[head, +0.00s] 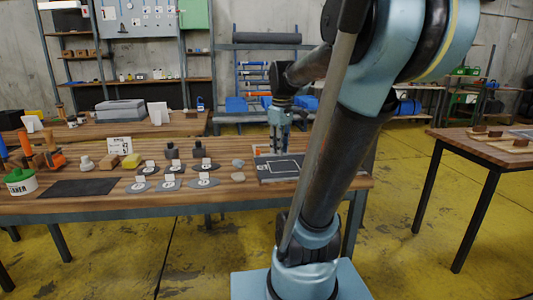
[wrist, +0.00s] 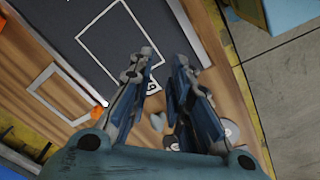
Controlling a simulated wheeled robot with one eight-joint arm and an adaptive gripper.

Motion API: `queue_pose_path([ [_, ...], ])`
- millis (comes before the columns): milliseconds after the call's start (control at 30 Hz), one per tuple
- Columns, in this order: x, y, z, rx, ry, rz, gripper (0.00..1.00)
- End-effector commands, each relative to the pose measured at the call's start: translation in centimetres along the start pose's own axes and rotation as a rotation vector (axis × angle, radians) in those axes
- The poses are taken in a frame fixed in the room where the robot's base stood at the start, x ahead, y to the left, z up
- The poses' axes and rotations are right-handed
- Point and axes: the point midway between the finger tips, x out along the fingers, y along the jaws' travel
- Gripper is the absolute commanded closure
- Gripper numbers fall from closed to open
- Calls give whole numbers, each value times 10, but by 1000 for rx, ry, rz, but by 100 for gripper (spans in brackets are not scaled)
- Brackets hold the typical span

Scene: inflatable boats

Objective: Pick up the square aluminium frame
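A thin pale square outline, which looks like the aluminium frame (wrist: 97,19), lies on a dark flat board (wrist: 90,60) in the wrist view. In the head view the frame (head: 281,161) shows on the dark board at the right end of the wooden table, partly hidden by my arm. My gripper (wrist: 165,56) is open and empty, its two fingers apart above the table. In the head view my gripper (head: 278,145) hangs over the board's far side. The gap to the frame is hard to judge.
A second pale outline (wrist: 42,76) shows at the board's left edge; I cannot tell if it is solid. An orange item (wrist: 98,113) is near my left finger. Several dark discs (head: 204,182), a green-lidded tub (head: 20,181) and a black mat (head: 82,188) occupy the table (head: 235,200).

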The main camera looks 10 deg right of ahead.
Motion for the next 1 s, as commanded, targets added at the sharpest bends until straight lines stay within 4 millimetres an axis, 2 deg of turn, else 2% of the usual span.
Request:
queue_pose_path([
  [100, -19, 29, -30, -133, -11, -12, 82],
  [300, -40, 74, -78, -365, -26, -37, 82],
  [600, -53, 136, -142, -677, -38, -78, 82],
  [800, -53, 157, -163, -789, -40, -94, 82],
  [1000, -40, 161, -166, -815, -40, -97, 82],
])
